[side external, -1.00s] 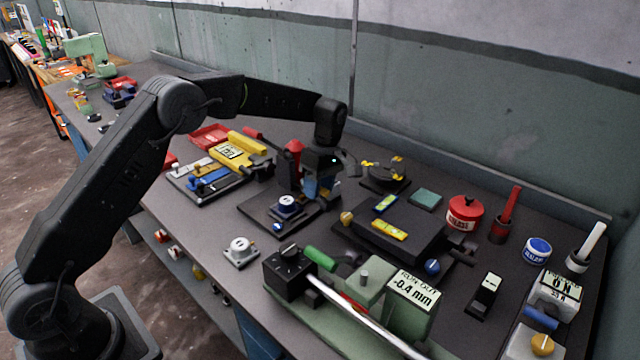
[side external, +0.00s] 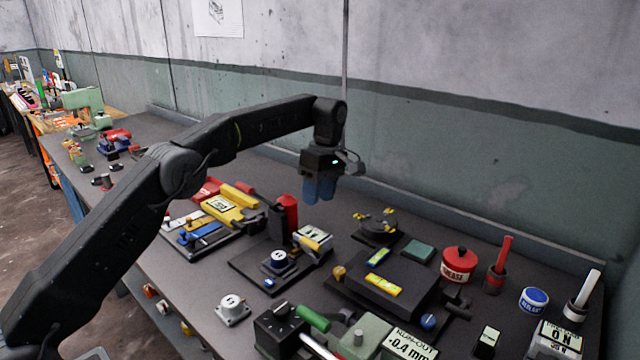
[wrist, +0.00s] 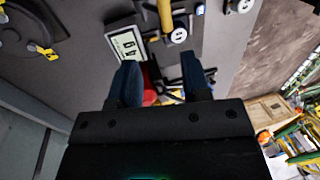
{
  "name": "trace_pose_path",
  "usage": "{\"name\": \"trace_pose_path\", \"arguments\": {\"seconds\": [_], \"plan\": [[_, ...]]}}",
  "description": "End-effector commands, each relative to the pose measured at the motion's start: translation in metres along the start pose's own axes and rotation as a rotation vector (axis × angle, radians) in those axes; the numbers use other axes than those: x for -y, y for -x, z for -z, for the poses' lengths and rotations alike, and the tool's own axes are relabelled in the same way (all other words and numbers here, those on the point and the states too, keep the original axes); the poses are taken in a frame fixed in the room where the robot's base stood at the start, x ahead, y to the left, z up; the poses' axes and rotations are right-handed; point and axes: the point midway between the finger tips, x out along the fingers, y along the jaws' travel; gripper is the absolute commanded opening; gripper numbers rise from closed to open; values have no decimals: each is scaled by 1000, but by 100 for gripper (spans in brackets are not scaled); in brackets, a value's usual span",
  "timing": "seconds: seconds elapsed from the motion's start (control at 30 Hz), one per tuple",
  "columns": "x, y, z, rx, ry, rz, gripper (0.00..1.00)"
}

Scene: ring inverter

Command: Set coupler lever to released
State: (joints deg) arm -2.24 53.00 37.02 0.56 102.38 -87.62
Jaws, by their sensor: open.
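No label in view marks the coupler lever, so I cannot tell for sure which part it is. The yellow handle also shows in the wrist view (wrist: 165,15), beside the display (wrist: 127,44). My gripper is open and empty, its blue fingertips apart above the plate. In the wrist view, a red part (wrist: 150,85) shows between and below the fingers.
A yellow device (side external: 228,208) with several small levers stands to the left. A dark block with yellow vials (side external: 382,285) and a red grease tin (side external: 459,264) stand to the right. A round fixture with yellow clips (side external: 378,225) is behind. The wall runs along the bench's back.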

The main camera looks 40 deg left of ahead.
Motion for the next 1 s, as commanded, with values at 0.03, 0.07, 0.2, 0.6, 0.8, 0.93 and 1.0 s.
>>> {"name": "trace_pose_path", "arguments": {"seconds": [0.03, 0.07, 0.2, 0.6, 0.8, 0.93, 1.0], "plan": [[-1, 4, 0, 0, 0, 0, 43], [-2, 6, 0, 0, 0, -1, 43], [-1, 15, 0, 0, -1, 1, 43], [0, 22, 0, 0, 0, 3, 43], [1, 23, 0, 0, -1, -3, 33], [3, 26, 2, 3, -3, -40, 20], [6, 28, 3, 5, -5, -77, 14]]}}
